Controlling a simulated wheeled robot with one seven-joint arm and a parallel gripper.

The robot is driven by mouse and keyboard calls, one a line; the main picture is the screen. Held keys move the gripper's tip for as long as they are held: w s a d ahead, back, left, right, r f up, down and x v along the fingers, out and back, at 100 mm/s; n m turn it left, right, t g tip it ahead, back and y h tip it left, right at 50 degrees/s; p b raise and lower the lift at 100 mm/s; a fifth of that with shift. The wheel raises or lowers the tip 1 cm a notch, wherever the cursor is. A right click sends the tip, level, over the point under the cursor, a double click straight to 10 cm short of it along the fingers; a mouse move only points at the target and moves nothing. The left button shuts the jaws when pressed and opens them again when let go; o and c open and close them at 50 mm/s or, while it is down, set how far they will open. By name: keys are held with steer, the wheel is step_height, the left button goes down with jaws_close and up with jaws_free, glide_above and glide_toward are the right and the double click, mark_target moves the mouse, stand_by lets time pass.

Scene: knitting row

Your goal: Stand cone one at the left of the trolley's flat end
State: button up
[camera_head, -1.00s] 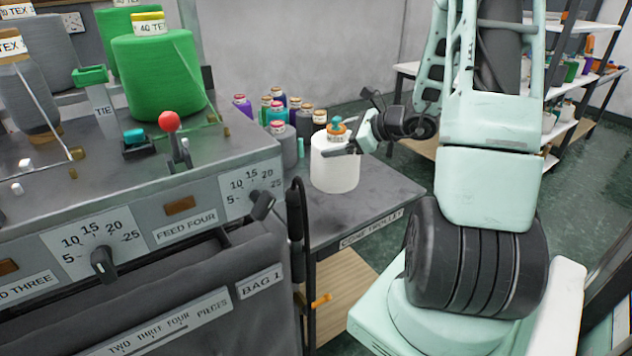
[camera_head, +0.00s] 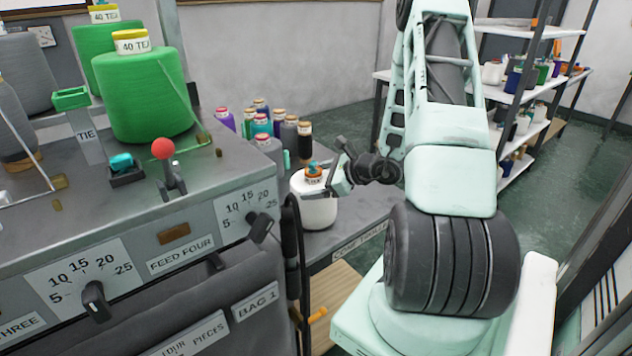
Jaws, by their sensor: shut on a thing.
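A white yarn cone (camera_head: 318,214) with an orange-and-teal top is at the left part of the cone trolley (camera_head: 368,215), close to the knitting machine's end. I take it as cone one; I can read no mark on it. My gripper (camera_head: 322,194) reaches in from the right and is shut on the cone's upper part. The cone looks upright. Its base is at or just above the trolley top; I cannot tell whether it touches.
Several small coloured cones (camera_head: 264,126) stand behind the white cone. The knitting machine (camera_head: 110,235) fills the left, with a black hose (camera_head: 291,240) at its corner. The trolley top right of the cone is partly hidden by my arm. Shelves (camera_head: 510,97) stand behind.

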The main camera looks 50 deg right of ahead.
steer(key=shift+f, duration=0.2)
steer(key=o, duration=1.7)
steer(key=shift+f, duration=0.1)
steer(key=shift+o, duration=0.2)
steer(key=shift+s, duration=0.1)
steer(key=b+v, duration=0.1)
steer(key=v, duration=1.1)
